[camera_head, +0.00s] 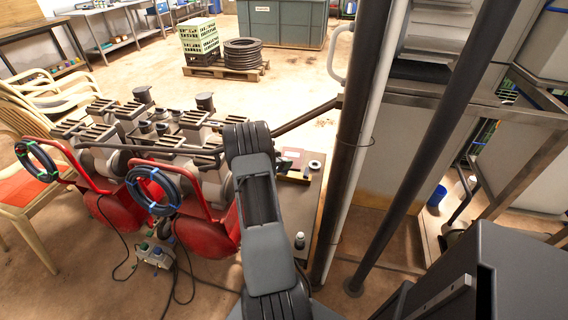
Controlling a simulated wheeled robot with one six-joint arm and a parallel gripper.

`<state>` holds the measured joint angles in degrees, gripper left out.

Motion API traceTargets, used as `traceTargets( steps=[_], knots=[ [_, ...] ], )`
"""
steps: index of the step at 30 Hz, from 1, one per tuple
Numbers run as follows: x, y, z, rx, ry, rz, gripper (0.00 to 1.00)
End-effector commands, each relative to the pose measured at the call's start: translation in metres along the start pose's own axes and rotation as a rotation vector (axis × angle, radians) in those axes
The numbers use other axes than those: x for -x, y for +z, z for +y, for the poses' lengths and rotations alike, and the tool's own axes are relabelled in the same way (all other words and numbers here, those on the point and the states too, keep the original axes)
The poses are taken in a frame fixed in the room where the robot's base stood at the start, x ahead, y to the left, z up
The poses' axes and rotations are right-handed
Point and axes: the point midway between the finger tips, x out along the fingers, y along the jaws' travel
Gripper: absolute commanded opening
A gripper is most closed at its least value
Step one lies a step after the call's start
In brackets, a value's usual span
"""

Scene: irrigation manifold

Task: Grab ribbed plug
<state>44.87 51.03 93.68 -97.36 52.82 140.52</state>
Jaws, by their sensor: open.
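I cannot make out a ribbed plug for certain in the head view. A dark bench top (318,205) shows beside my arm. On it are a small red and pale box (291,156), a dark ring-shaped piece with a pale centre (315,165), a dark and yellow item (294,176) and a small dark and white bottle-like piece (300,240). My grey arm rises from the bottom middle and covers part of the bench. My gripper cannot be seen, so its place relative to the plug does not show.
Dark posts stand just right of the bench. Red-framed units with grey valve bodies (205,135) and coiled hoses (152,192) crowd the left. Cables lie on the floor. A pallet (225,70) with crates and black rings stands behind, with clear floor around it.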

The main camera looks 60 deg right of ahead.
Motion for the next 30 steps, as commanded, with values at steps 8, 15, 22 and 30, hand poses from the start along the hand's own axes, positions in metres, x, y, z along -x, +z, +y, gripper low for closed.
traceTargets(
  steps=[8,15,22,30],
  knots=[
    [-0.004,0.0002,0.0002,0.0,0.0,-0.001,0.61],
    [-0.0038,0.0002,0.0002,0.0,0.0,-0.001,0.42],
    [-0.0037,0.0001,0.0001,0.0,0.0,-0.001,0.2],
    [-0.0036,0.0001,0.0001,0.0,0.0,0.0,0.09]
  ],
)
